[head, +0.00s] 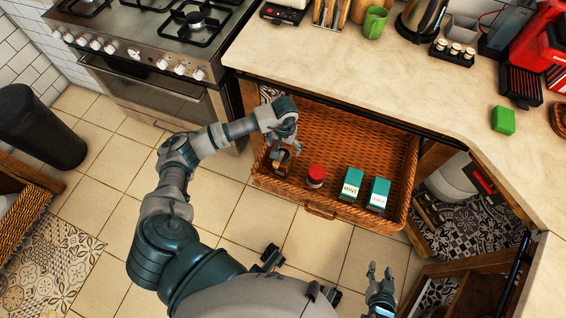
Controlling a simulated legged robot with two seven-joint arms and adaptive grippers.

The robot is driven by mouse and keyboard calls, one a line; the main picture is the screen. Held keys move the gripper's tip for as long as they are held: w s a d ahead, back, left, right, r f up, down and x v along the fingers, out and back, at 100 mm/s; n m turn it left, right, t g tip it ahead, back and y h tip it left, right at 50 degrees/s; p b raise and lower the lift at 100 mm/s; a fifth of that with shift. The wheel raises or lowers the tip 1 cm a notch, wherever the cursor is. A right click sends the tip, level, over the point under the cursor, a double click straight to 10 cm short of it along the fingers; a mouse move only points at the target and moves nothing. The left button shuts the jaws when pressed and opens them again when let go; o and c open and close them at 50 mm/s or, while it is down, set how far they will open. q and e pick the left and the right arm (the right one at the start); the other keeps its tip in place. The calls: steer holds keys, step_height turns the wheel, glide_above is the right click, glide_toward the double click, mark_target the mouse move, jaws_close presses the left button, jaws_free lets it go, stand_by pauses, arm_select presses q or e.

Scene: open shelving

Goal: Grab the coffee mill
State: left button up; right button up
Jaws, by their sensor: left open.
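A small dark brown object, apparently the coffee mill (279,167), stands in the left end of a pulled-out wicker drawer (350,122). My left gripper (284,145) is open, pointing down right over it. Its fingers overlap the top of the mill in the picture, and I cannot tell whether they touch it. The gripper hides part of the mill. My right gripper (380,274) is open and empty at the lower right, in front of the drawer and apart from it.
In the drawer, a red-lidded jar (316,175) stands right of the mill, then two teal boxes (351,182) (379,192). The worktop (340,60) overhangs the drawer's back. A stove (150,50) is at the upper left.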

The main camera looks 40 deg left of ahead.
mark_target(285, 153)
arm_select(q)
steer(key=f, duration=0.4)
steer(key=shift+d+f+b, duration=0.25)
steer(key=shift+d+b, duration=0.1)
steer(key=shift+a+f, duration=0.2)
steer(key=shift+f, duration=0.05)
steer(key=f, duration=0.3)
steer(key=a+f+b, duration=0.1)
steer(key=f, duration=0.1)
steer(key=shift+s+a, duration=0.1)
steer(key=shift+s, duration=0.15)
steer(key=shift+f, duration=0.2)
steer(key=shift+d, duration=0.25)
steer(key=shift+d+r, duration=0.15)
steer(key=shift+d, duration=0.05)
steer(key=shift+c, duration=0.3)
steer(key=c, duration=0.4)
steer(key=shift+a, duration=0.35)
steer(key=c, duration=1.2)
arm_select(e)
steer(key=w+a+r+t+y, duration=0.1)
steer(key=w+a+r+t, duration=0.1)
steer(key=w+r+t, duration=0.2)
steer(key=shift+w+a+r, duration=0.15)
steer(key=shift+w, duration=0.2)
